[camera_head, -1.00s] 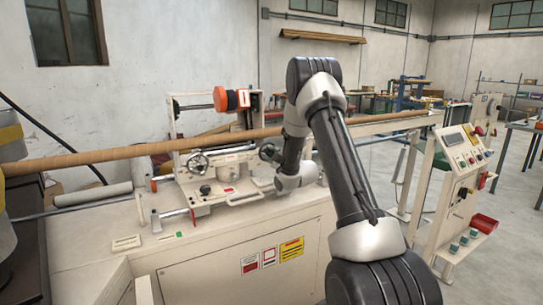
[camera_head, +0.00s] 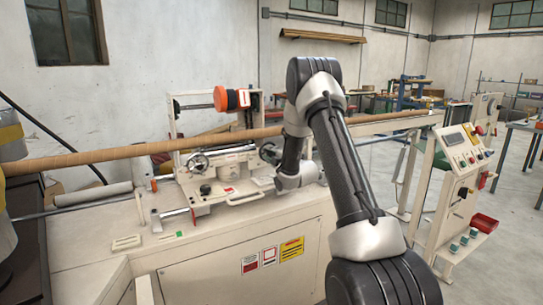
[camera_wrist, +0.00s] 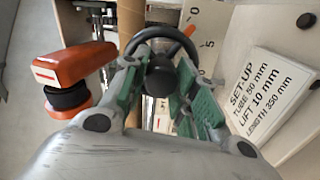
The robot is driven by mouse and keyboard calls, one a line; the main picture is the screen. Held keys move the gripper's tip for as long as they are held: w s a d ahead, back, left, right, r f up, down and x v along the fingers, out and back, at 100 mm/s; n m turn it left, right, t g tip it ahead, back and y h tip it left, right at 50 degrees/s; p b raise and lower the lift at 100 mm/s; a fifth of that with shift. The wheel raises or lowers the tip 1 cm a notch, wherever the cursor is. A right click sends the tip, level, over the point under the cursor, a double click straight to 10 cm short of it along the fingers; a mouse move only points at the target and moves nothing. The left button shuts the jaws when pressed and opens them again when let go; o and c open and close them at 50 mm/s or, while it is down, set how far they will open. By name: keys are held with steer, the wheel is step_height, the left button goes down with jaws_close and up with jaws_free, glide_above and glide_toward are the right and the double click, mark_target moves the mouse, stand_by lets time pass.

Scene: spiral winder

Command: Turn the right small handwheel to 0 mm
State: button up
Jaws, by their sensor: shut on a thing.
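The right small handwheel (camera_wrist: 188,44) has a dark rim and a round black hub or knob, seen close up in the wrist view. My gripper (camera_wrist: 160,76), with green pads, is shut on the handwheel, its fingers on either side of the black knob. A pale scale (camera_wrist: 208,30) with the numbers 0 and 5 shows just beyond the rim; I cannot read a set value. In the head view the right small handwheel (camera_head: 267,151) is partly visible left of my arm, and my gripper is hidden there.
A set-up card (camera_wrist: 262,92) reads tube 50 mm, lift 10 mm, length 350 mm. An orange-topped part (camera_wrist: 72,65) is left of my gripper. The left small handwheel (camera_head: 198,162) and a long brown tube (camera_head: 120,154) are nearby. A control panel (camera_head: 465,145) stands right.

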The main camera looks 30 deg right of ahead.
steer(key=o, duration=1)
steer(key=shift+s, duration=0.15)
steer(key=s, duration=1.1)
steer(key=shift+s+d, duration=0.15)
steer(key=shift+s, duration=0.2)
